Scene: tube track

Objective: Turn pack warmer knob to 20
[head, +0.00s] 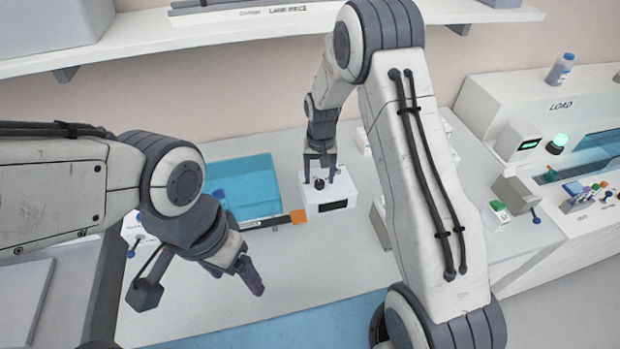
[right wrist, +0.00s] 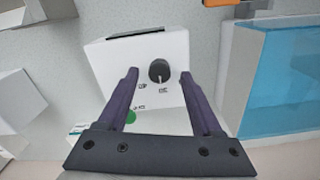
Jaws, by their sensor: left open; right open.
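The pack warmer is a white box (head: 330,195) on the bench, with a dark display strip on its front and a black knob (head: 320,183) on top. In the right wrist view the black knob (right wrist: 159,71) shows a light pointer line, with small marks beside it too blurred to read. My right gripper (head: 320,172) is above the box, open, with its fingers apart on either side of the knob; no contact shows in the right wrist view (right wrist: 165,78). My left gripper (head: 250,280) hangs over the front of the bench, open and empty.
A blue translucent panel (head: 245,185) lies left of the box, with an orange-ended bar (head: 297,216) along its front. A shelf (head: 200,37) runs above. At right stands the LOAD station (head: 560,105) with a bottle (head: 560,69) on top. Bare bench lies in front.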

